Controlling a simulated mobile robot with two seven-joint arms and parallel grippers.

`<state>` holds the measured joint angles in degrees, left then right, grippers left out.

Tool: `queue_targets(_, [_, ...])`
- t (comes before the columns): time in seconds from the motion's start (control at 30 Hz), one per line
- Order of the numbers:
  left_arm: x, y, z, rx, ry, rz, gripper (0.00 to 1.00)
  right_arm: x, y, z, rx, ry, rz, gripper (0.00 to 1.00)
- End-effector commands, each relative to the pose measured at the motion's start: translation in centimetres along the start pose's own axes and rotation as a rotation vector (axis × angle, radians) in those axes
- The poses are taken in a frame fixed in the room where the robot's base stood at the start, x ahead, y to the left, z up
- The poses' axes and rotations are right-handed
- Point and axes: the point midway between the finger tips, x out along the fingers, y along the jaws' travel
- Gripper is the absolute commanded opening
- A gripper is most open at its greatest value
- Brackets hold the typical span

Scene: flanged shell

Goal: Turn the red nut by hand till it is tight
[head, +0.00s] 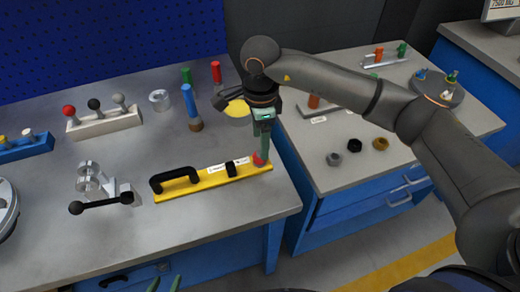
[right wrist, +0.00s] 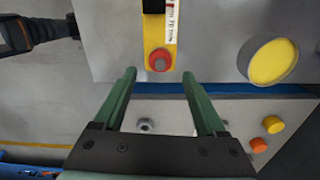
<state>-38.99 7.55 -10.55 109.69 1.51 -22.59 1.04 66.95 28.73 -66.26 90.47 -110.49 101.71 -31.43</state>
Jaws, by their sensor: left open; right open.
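The red nut (head: 259,159) sits at the right end of a yellow bar (head: 200,187) on the grey bench. The bar also carries a black handle (head: 176,178), a black block (head: 230,169) and white labels. In the right wrist view the red nut (right wrist: 160,60) has a grey centre and lies just beyond the fingertips. My right gripper (head: 266,152) points down over the nut, partly covering it in the head view. In the right wrist view it (right wrist: 159,78) is open, its green fingers apart and nothing between them. My left gripper (head: 165,284) is open and empty at the bottom edge.
Blue and red handles (head: 191,102) and a yellow disc (head: 237,108) stand behind the bar. A second bench (head: 322,180) to the right, across a gap, holds grey, black and brass nuts. A clear part with a black lever (head: 100,204) stands left.

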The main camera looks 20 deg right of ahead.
Motion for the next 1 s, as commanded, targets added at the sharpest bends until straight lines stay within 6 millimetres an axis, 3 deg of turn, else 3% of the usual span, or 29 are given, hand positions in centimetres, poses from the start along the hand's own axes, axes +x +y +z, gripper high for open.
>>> queue_targets(0.1, [-0.1,0.0,-0.1,0.0,0.0,0.0,0.55,2.2,0.1,0.1,0.0,-0.001,0.004,0.73])
queue_targets(0.3, [-0.2,0.0,-0.2,0.0,0.0,0.0,0.55,4.7,0.1,0.1,-0.001,-0.002,0.001,0.73])
queue_targets(0.7, [-0.2,0.0,-0.2,0.0,0.0,0.0,0.55,5.3,0.0,0.1,-0.001,-0.002,0.0,0.72])
queue_targets(1.0, [-0.2,0.0,-0.3,0.0,0.0,0.0,0.55,5.3,0.0,0.1,-0.001,-0.002,0.0,0.39])
